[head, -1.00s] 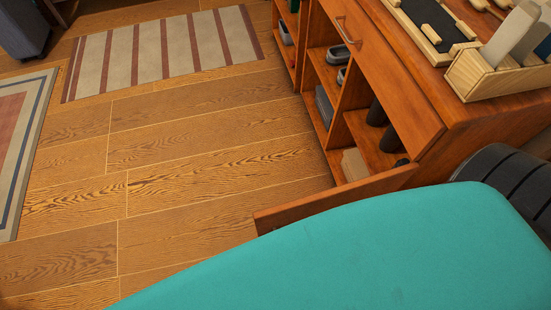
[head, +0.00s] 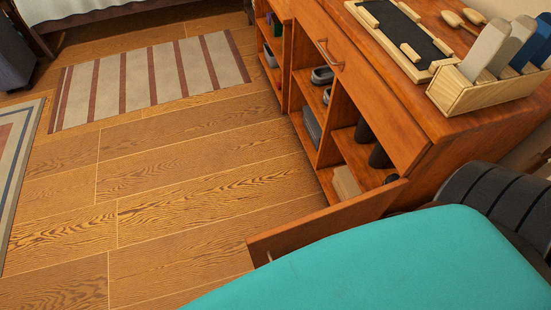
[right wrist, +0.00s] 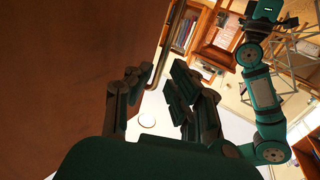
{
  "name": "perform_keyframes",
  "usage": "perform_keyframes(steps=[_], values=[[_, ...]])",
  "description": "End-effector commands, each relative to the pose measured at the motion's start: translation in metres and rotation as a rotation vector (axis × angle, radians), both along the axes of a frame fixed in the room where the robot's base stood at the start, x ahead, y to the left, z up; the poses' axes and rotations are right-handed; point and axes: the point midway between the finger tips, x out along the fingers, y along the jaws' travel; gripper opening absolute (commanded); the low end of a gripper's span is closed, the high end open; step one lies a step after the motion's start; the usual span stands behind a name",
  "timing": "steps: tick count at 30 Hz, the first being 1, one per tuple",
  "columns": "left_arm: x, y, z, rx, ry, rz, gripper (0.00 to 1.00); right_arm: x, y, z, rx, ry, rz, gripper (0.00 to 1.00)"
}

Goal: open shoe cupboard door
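The wooden shoe cupboard (head: 390,85) stands at the right in the head view. Its near door (head: 325,220) is swung out from the front, and the compartments behind it show. A bit of metal handle (head: 269,257) shows at the door's lower edge. My teal arm hides the area just in front of the door. In the right wrist view, a brown wooden panel (right wrist: 70,70) fills the left, with a bar handle (right wrist: 165,45) at its edge. My right gripper (right wrist: 157,90) has its fingers apart near that handle; I see no firm grip. My left gripper is not identifiable.
Shoes (head: 322,75) and dark rolled items (head: 363,131) sit in the open compartments. A wooden box (head: 480,95) and a dark tray (head: 405,30) are on the cupboard top. A striped rug (head: 150,78) lies on the floor. Bare floor (head: 170,200) is free left of the door.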

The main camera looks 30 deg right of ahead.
Motion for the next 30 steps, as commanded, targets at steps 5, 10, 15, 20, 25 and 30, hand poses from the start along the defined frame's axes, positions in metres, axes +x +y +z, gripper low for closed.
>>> perform_keyframes(steps=[5, 10, 15, 20, 25, 30], values=[[-0.001, 0.0, 0.0, 0.0, 0.001, -0.001, 0.4, -0.028, -0.03, -0.001, -0.003, 0.004, 0.001, 0.19], [-0.001, 0.001, 0.0, 0.002, 0.002, -0.001, 0.4, -0.046, -0.05, 0.0, -0.001, 0.001, 0.0, 0.19], [-0.001, 0.001, 0.0, 0.002, 0.002, -0.001, 0.4, -0.054, -0.059, 0.0, -0.001, 0.001, 0.0, 0.19], [-0.001, 0.001, 0.0, 0.002, 0.002, -0.002, 0.4, -0.055, -0.06, 0.0, -0.001, -0.001, 0.0, 0.19], [-0.001, 0.001, 0.0, 0.002, 0.002, -0.002, 0.4, -0.055, -0.06, 0.0, -0.001, -0.001, 0.0, 0.19], [-0.001, 0.001, 0.0, 0.002, 0.003, -0.002, 0.4, -0.055, -0.06, 0.0, 0.0, 0.0, 0.0, 0.19]])
